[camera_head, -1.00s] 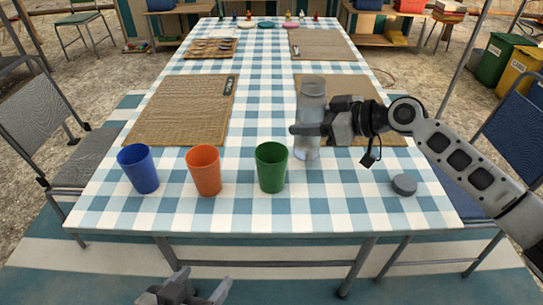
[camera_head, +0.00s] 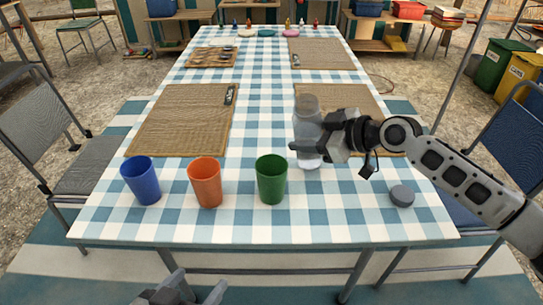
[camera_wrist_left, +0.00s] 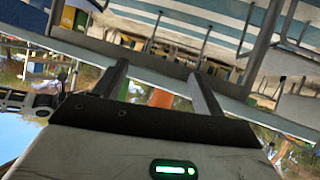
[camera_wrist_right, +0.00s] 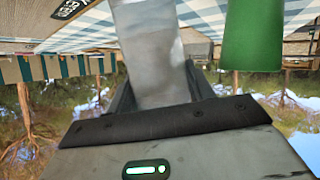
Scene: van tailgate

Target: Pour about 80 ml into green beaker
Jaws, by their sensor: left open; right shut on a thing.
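The green beaker (camera_head: 271,182) stands upright on the checked tablecloth near the front edge, right of the orange one. It also shows in the right wrist view (camera_wrist_right: 252,38). My right gripper (camera_head: 322,135) is shut on a clear bottle (camera_head: 308,108), behind and right of the green beaker and apart from it. The bottle looks close to upright, leaning slightly; it fills the middle of the right wrist view (camera_wrist_right: 150,50). How much liquid it holds I cannot tell. My left gripper (camera_head: 195,292) is open and empty in front of the table, low in the head view.
An orange beaker (camera_head: 205,184) and a blue beaker (camera_head: 141,181) stand left of the green one. A grey round lid (camera_head: 402,196) lies at the right. Woven mats (camera_head: 183,120) lie further back. The cloth in front of the beakers is clear.

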